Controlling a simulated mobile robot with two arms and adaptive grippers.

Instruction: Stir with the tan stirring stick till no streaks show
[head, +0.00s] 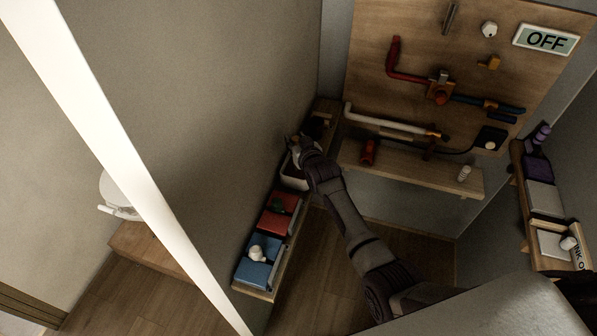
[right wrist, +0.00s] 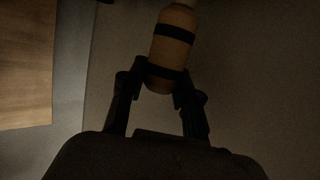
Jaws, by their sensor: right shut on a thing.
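My right gripper (head: 297,146) reaches over the narrow shelf along the left wall. In the right wrist view its two fingers (right wrist: 160,82) are shut on a tan, rounded handle with dark bands, which looks like the stirring stick (right wrist: 171,50). The handle's far end runs out of the top of that view. In the head view the stick is hard to make out at the gripper. A pale open container (head: 291,183) stands on the shelf just below the gripper. Its contents, and whether streaks show, cannot be seen. My left gripper is not in view.
On the same shelf are a red bin (head: 276,222) and a blue bin (head: 252,275) nearer me. A wooden board with pipes (head: 400,115) and a ledge (head: 412,172) stand to the right. Another shelf (head: 540,264) holds boxes at far right.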

